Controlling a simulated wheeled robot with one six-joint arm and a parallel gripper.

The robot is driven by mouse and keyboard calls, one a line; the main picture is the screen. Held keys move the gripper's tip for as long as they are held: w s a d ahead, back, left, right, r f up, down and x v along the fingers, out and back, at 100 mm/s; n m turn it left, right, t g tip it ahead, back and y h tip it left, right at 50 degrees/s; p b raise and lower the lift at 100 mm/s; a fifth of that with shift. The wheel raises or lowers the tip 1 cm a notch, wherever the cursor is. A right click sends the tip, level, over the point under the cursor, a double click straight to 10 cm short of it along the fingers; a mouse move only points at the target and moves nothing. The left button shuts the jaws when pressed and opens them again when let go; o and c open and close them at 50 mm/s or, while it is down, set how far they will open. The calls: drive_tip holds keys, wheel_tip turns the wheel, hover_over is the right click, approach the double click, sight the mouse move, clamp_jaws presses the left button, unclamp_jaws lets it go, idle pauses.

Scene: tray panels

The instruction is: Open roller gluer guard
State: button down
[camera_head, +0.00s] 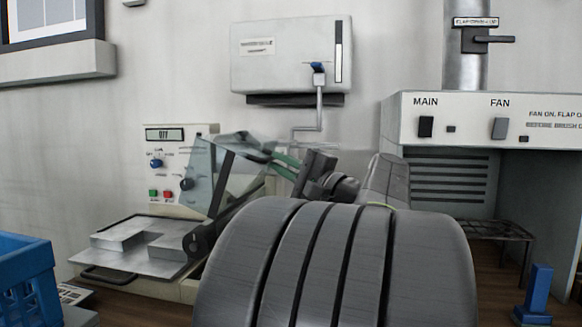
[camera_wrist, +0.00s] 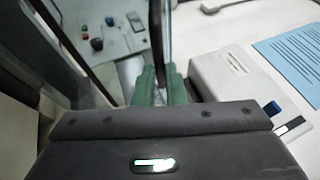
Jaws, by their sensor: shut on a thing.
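My gripper (camera_head: 272,153) has green fingers, shut at the guard's upper right edge. In the wrist view my gripper (camera_wrist: 158,84) is closed around a dark bar beside the clear guard panel (camera_wrist: 166,35). The exact grip contact is partly hidden by the fingers and my arm.
A white wall box (camera_head: 290,55) with a blue-handled lever (camera_head: 318,70) hangs close behind my gripper. A fan cabinet (camera_head: 460,120) stands at the right. A blue crate (camera_head: 25,285) is at the lower left. My arm hides the middle of the bench.

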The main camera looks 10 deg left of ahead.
drive_tip(key=shift+d+f, duration=0.2)
drive_tip(key=shift+f, duration=0.45)
drive_tip(key=shift+s, duration=0.1)
drive_tip(key=c, duration=1.5)
unclamp_jaws()
drive_tip(key=shift+a+f, duration=0.1)
drive_tip(key=shift+a, duration=0.25)
drive_tip(key=shift+d+r, duration=0.1)
drive_tip(key=shift+r, duration=0.1)
drive_tip(key=shift+d, duration=0.1)
drive_tip(key=p+v, duration=0.2)
drive_tip(key=v, duration=1.1)
drive_tip(key=shift+d, duration=0.25)
